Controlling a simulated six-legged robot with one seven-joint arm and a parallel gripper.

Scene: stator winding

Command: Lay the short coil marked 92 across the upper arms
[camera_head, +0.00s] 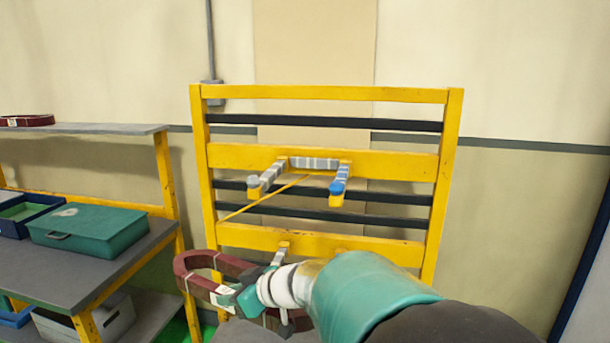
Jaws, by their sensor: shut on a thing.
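A dark red coil (190,262) with pale bands is held in front of the yellow rack, low in the view. My gripper (232,298) is shut on its near side. A white tag shows on the coil by the jaws, but its marking is too small to read.
The yellow rack (325,155) has dark crossbars, and a thin yellow brace runs down left from its arms. A lower arm (281,254) is partly hidden behind my gripper. At left, shelving holds a green case (88,228) and another dark red coil (27,120).

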